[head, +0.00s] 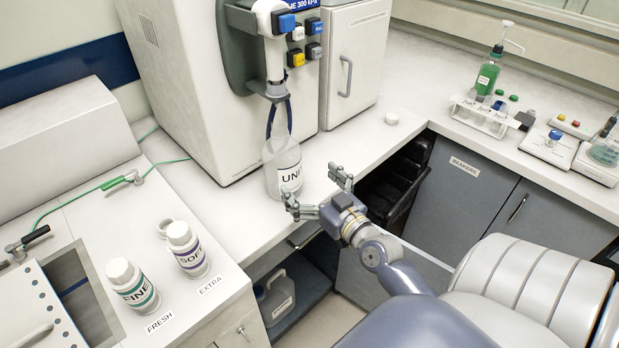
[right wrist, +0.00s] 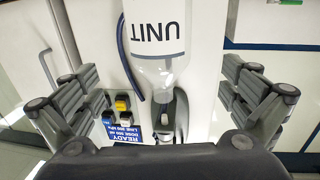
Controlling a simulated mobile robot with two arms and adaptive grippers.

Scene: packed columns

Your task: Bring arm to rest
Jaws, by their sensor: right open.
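My right gripper (head: 316,191) is open in the head view, its arm coming in from the lower right. Its fingers spread wide at the front edge of the counter, just in front of a clear bottle labelled UNIT (head: 284,178). The bottle stands upright under the nozzle of the dispensing machine. In the right wrist view the bottle (right wrist: 157,45) shows upside down between the spread fingers, with clear gaps on both sides. No finger touches it there. My left gripper is not in view.
The white machine (head: 205,95) with coloured buttons stands behind the bottle. Two labelled bottles, FINE (head: 131,283) and SOF (head: 186,246), stand on the left counter. A tube rack (head: 482,116) and green bottle (head: 488,75) stand at right. An open space with dark trays lies below the counter.

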